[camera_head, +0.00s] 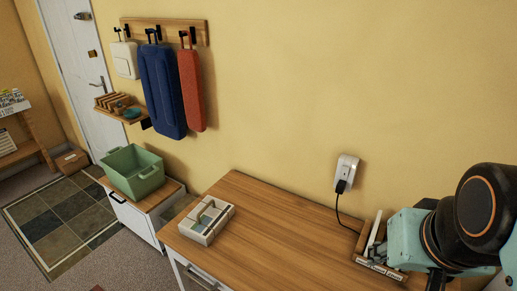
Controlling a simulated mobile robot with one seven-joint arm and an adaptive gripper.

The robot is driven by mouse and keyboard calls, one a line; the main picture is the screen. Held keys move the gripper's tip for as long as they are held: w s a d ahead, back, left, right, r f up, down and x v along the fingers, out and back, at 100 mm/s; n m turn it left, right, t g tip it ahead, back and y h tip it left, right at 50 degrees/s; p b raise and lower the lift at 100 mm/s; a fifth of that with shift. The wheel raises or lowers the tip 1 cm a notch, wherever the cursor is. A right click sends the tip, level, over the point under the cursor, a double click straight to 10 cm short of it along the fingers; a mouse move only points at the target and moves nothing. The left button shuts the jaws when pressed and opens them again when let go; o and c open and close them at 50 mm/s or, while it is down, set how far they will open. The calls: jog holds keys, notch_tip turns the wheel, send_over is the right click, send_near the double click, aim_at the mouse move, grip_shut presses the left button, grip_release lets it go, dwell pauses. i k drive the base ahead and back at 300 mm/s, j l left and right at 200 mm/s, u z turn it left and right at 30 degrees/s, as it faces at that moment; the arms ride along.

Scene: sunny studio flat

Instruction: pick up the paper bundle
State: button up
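I cannot pick out a paper bundle with certainty. A wooden holder (361,244) with an upright white piece (373,231) stands at the right of the desk, partly hidden by my arm; whether that piece is paper is unclear. My teal and black arm fills the lower right corner, over the desk's right end. A dark part below its teal link may belong to my gripper (437,279), but no fingertips show clearly. Whether it is open, shut or holding anything cannot be seen.
The wooden desk (280,230) is mostly bare in the middle. A pale compartment tray (208,237) sits at its left end. A black cord runs from a wall plug (345,173) to the desk. A green bin (133,171) stands on a low cabinet (138,220) at left.

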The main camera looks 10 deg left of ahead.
aim_at(202, 224)
jog(key=u, duration=1.3)
jog(key=i+j+z, duration=0.45)
jog(key=i+j, duration=0.2)
jog(key=j, duration=0.2)
jog(key=i+j+z, duration=0.25)
jog(key=j, duration=0.2)
